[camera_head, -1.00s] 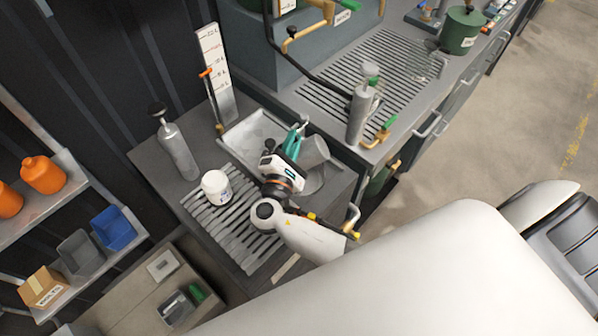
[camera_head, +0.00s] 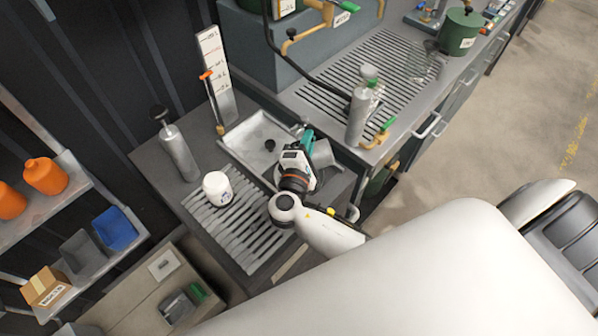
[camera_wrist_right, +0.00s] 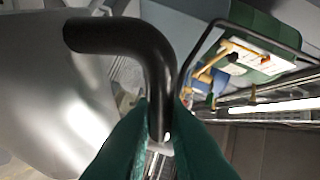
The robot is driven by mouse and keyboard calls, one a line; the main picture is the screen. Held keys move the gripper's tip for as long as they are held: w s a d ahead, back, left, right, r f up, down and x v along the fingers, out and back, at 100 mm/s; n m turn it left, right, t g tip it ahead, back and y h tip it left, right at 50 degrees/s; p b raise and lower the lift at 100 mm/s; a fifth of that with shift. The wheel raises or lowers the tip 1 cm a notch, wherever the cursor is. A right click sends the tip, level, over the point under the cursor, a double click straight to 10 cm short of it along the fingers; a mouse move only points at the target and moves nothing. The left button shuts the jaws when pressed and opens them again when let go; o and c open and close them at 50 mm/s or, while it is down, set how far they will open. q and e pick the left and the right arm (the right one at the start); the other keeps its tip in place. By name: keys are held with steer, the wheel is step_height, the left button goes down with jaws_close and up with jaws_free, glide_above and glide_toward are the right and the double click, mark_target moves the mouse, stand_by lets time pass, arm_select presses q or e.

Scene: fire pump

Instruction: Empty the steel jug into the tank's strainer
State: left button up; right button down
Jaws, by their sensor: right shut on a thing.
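The steel jug (camera_head: 322,156) is held over the right end of the sunken steel basin, largely hidden behind my right gripper (camera_head: 308,141). In the right wrist view its smooth steel wall (camera_wrist_right: 45,90) fills the left side. Its black handle (camera_wrist_right: 150,55) runs down between my green fingertips (camera_wrist_right: 158,135), which are shut on it. The jug's mouth and contents do not show. I cannot clearly make out the strainer; the area under the jug is covered by the gripper and jug. My left gripper is not in view.
A white tub (camera_head: 216,188) stands on the slatted drain rack (camera_head: 235,228). A grey pump bottle (camera_head: 178,152) and a level scale (camera_head: 216,75) stand behind. Another grey cylinder (camera_head: 358,115) stands on the right bench near a green-handled tap (camera_head: 383,130).

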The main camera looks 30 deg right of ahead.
steer(key=d+m+y, duration=0.1)
steer(key=d, duration=0.1)
steer(key=s+d+r+m+y+p, duration=0.1)
steer(key=d+m, duration=0.1)
steer(key=s+d+m+g+p, duration=0.1)
steer(key=d+m, duration=0.1)
steer(key=shift+s+d+r+y, duration=0.15)
steer(key=shift+d+y, duration=0.25)
steer(key=shift+s+d+f+m+t+y+b, duration=0.1)
steer(key=shift+s+d+f+m+t+y, duration=0.3)
steer(key=shift+d+f+m+y, duration=1)
steer(key=shift+s+d+f+m+t+y+b, duration=0.15)
steer(key=shift+s+d+f+m+y, duration=0.65)
steer(key=shift+d+f+m, duration=0.9)
steer(key=shift+s+d+f+m+t+y+b, duration=0.1)
steer(key=shift+s+d+f+m+t+y, duration=0.2)
steer(key=shift+d+f+m+y, duration=1.45)
steer(key=shift+a+r+m+h, duration=0.2)
steer(key=shift+r+m+h, duration=0.05)
steer(key=shift+r+h, duration=0.25)
